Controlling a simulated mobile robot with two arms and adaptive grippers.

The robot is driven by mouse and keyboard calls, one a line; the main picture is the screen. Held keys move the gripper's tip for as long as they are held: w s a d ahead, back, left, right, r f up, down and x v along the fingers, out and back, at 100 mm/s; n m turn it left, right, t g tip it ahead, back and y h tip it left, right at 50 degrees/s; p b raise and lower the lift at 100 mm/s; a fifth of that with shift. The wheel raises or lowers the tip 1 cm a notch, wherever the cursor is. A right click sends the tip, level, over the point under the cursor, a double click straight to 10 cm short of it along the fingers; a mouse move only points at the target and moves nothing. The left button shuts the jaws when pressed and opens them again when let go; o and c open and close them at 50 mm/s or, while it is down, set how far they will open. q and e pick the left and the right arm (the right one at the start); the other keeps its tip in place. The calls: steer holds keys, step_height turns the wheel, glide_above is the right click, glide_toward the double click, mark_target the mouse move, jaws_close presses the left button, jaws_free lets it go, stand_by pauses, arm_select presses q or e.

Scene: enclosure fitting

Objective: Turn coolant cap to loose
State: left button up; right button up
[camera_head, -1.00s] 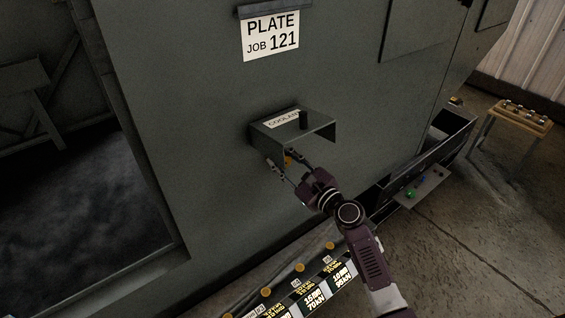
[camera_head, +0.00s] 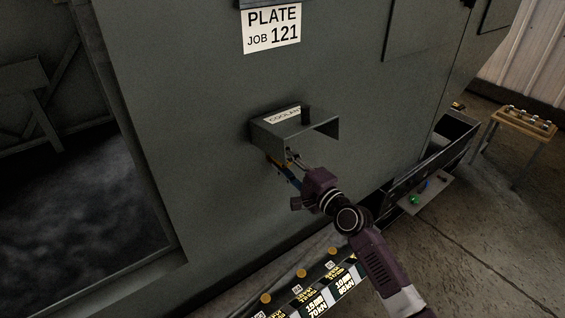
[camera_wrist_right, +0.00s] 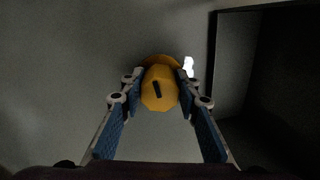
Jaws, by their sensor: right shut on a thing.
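The coolant cap is a yellow round cap (camera_wrist_right: 159,88) with a black mark on its face, seen in the right wrist view. My right gripper (camera_wrist_right: 158,98) has a finger on each side of the cap and is shut on it. In the head view the gripper (camera_head: 284,167) is under the front of the grey box labelled COOLANT (camera_head: 322,128), and the box and fingers mostly hide the cap. The black mark slants slightly from vertical in the wrist view. My left gripper does not show.
The box juts from a large grey machine wall under a PLATE JOB 121 sign (camera_head: 272,28). A labelled strip with yellow knobs (camera_head: 301,273) runs below. A panel with green and blue buttons (camera_head: 428,192) and a small wooden table (camera_head: 525,121) are at the right.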

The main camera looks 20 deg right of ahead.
steer(key=shift+f+n+b, duration=0.2)
steer(key=shift+n+b, duration=0.15)
steer(key=shift+n, duration=1.65)
steer(key=o, duration=1.2)
steer(key=shift+c, duration=0.2)
steer(key=shift+s, duration=0.15)
steer(key=v, duration=1.2)
